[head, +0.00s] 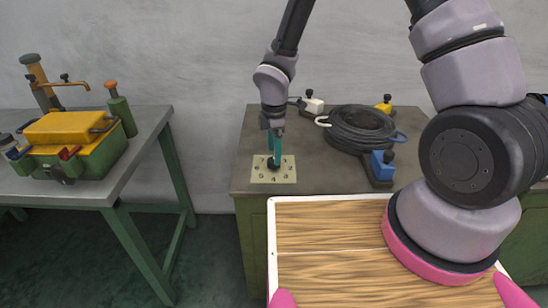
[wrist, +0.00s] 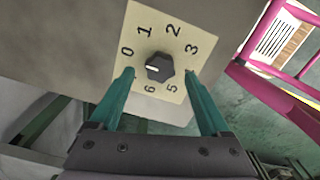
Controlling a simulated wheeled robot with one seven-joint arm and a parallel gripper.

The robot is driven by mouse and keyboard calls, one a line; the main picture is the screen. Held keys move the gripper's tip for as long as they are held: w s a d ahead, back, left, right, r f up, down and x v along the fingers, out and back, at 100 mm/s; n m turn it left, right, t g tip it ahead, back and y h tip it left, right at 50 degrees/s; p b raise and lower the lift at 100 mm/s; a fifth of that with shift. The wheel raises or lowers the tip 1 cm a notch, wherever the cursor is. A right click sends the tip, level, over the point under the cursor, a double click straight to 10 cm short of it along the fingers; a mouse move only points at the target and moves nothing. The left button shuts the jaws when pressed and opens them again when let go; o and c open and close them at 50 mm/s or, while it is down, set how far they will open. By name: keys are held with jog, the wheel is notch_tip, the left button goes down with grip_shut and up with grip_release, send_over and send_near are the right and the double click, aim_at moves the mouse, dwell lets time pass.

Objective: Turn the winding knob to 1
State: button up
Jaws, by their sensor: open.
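The winding knob (wrist: 159,68) is small, dark and faceted, on a cream dial plate (wrist: 141,87). In the wrist view its white mark points left, a little below the 0. My gripper (wrist: 160,74) is open, with one teal finger on each side of the knob; contact is not visible. In the head view my gripper (head: 274,152) points down at the plate and partly hides the knob.
A coiled black cable (head: 361,127) and a blue clamp-like block (head: 381,166) lie right of the dial. White and yellow pieces stand behind. A green workbench (head: 140,150) with a yellow-topped toolbox (head: 75,128) is at left. A wood-topped tray (head: 330,270) is in front.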

jog(key=shift+f, duration=1.5)
grip_shut()
jog(key=shift+m, duration=0.4)
jog(key=m, duration=0.3)
jog(key=shift+m, duration=0.3)
jog(key=m, duration=0.4)
jog(key=shift+m, duration=0.3)
